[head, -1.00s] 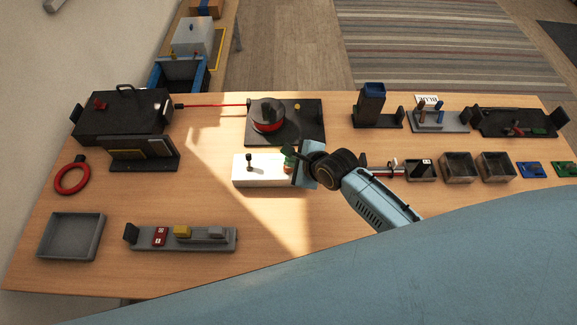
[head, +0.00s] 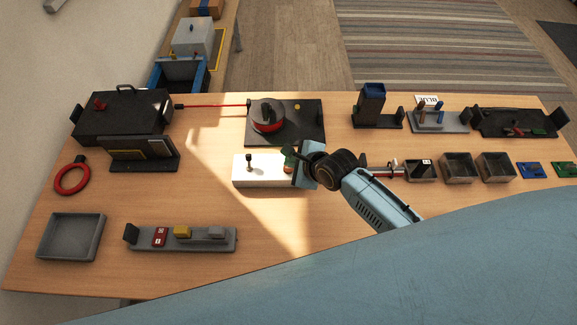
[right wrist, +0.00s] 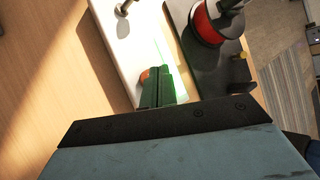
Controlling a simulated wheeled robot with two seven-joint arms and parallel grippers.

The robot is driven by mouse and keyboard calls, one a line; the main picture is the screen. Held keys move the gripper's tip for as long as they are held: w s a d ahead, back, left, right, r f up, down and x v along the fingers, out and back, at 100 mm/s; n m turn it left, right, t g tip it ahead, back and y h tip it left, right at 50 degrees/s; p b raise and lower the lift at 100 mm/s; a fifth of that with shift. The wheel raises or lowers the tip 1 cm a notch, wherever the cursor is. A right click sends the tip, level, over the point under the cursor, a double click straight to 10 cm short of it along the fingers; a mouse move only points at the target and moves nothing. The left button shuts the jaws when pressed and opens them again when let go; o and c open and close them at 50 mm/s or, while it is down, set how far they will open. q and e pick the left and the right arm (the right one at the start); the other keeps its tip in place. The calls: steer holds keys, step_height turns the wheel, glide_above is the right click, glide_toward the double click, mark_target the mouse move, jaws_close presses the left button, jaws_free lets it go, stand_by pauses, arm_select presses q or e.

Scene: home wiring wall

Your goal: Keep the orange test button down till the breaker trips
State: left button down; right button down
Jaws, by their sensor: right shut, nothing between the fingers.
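The white breaker box (head: 262,181) lies near the middle of the table, with a black lever (head: 249,161) on its left part. The orange test button (head: 288,168) is at its right end and also shows in the right wrist view (right wrist: 144,76), partly hidden by my fingers. My right gripper (head: 290,158) is shut and empty, with its green fingertips (right wrist: 161,84) right at the button. I cannot tell whether they press it down. The lever also shows in the right wrist view (right wrist: 123,8). My left gripper is not in view.
Small open trays (head: 457,166) are to the right. A grey rail with modules (head: 185,238) lies at front left. Bare table is left of the box.

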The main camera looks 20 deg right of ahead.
mark_target(292, 170)
steer(key=shift+f, duration=0.15)
stand_by(0.5)
steer(key=shift+f, duration=0.3)
steer(key=shift+f, duration=0.5)
stand_by(1.8)
steer(key=shift+r, duration=0.1)
stand_by(0.4)
steer(key=shift+r+p, duration=0.85)
steer(key=shift+p, duration=0.2)
step_height(292, 170, up, 5)
steer(key=p, duration=0.6)
